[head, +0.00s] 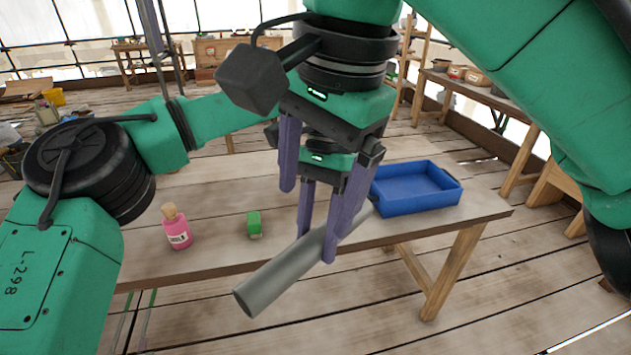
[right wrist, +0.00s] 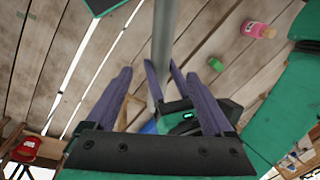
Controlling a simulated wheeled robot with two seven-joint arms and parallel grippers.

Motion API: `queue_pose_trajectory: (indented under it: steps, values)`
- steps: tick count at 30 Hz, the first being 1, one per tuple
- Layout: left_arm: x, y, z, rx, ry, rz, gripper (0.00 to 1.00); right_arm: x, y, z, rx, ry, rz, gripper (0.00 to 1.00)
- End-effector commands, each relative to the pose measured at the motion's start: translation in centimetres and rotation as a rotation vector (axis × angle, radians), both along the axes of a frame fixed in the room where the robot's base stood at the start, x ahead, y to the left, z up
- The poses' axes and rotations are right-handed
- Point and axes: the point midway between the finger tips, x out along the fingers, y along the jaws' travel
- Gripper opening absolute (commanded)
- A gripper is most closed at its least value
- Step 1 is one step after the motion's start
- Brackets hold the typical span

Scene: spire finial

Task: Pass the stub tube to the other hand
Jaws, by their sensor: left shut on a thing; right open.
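The stub tube (head: 278,277) is a grey cylinder, held tilted above the front edge of the table in the head view. My left gripper (head: 316,248), the lower one, is shut on it, away from the tube's near end. My right gripper (head: 316,211) is open and empty, just above the left gripper, with its fingers pointing down. In the right wrist view the tube (right wrist: 164,40) runs between the open fingers of my right gripper (right wrist: 157,72), with the left gripper (right wrist: 161,65) around it.
On the wooden table (head: 210,210) stand a pink bottle (head: 177,228) with a cork-coloured top, a small green block (head: 254,224) and an empty blue tray (head: 415,188) at the right. Workbenches stand farther back. The table between bottle and tray is mostly clear.

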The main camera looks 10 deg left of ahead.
Motion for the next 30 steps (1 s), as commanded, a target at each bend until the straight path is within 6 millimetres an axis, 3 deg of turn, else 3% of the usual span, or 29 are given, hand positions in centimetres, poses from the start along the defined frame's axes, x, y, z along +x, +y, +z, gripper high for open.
queue_pose_trajectory:
  steps: [15,26,30]
  values:
    - [0.0,0.0,0.1,0.000,0.000,-0.001,0.00,1.1,1.6,-10.3,0.005,0.004,0.000,0.86]
    - [0.0,0.0,0.1,0.000,0.000,-0.001,0.00,1.2,1.9,-11.3,0.007,0.003,0.001,0.86]
    - [0.0,0.0,0.1,0.000,0.000,-0.001,0.00,1.2,1.9,-11.3,0.007,0.002,0.002,0.33]
